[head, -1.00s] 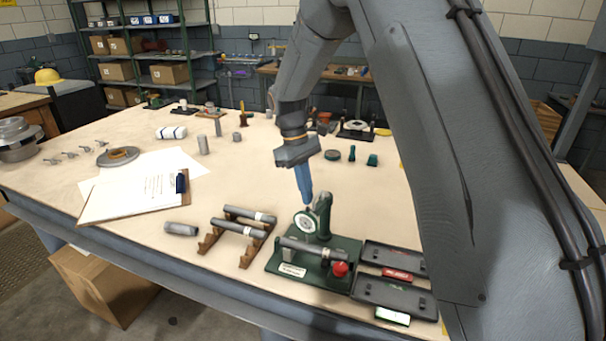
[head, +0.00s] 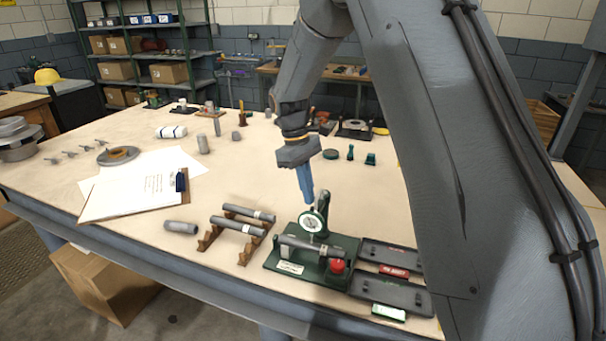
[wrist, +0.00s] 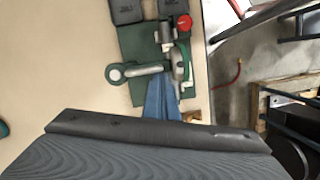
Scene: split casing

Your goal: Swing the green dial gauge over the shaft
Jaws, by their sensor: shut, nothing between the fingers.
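The green dial gauge (head: 312,222) shows its white face above the green fixture base (head: 338,268) in the head view. The grey shaft (head: 306,246) lies across the fixture, and the gauge is over or close to it. A red knob (head: 337,265) is at the shaft's right end. My gripper (head: 308,200), with blue fingers, is shut and points down right beside the gauge. In the wrist view, the blue fingers (wrist: 163,100) are at the gauge's side, near the swing arm (wrist: 145,70). I cannot tell whether they touch it.
Two grey trays (head: 390,293) with red and green labels stand right of the fixture. A wooden rack (head: 240,245) with two shafts and a loose cylinder (head: 181,227) lie to its left. A clipboard (head: 130,195) lies farther left. The table's front edge is close by.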

